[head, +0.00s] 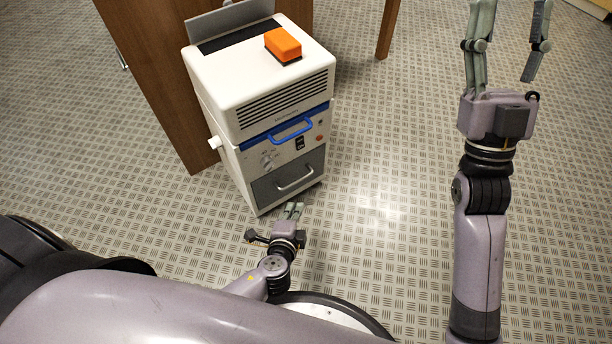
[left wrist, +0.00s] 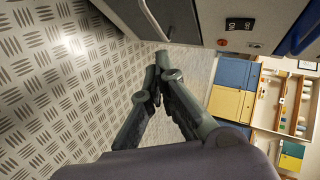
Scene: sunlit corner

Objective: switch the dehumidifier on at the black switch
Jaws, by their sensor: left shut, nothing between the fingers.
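The dehumidifier (head: 225,110) is a white cabinet on the floor, left of the middle in the head view. Its black switch (head: 299,143) is on the front panel, right of centre below the blue handle. It also shows in the left wrist view as a black rocker (left wrist: 240,24); I cannot tell its position. My left gripper (head: 295,207) is shut and empty, low in front of the dehumidifier's front and below the switch, apart from it. Its closed fingertips (left wrist: 163,60) show in the left wrist view. My right gripper (head: 512,25) is open and empty at the upper right.
A blue handle (head: 292,131) sits above the switch, and a dark drawer (head: 280,185) with a pale handle is below. An orange block (head: 284,44) lies on top. A brown wooden desk (head: 160,70) stands close behind. The patterned floor (head: 390,220) to the right is clear.

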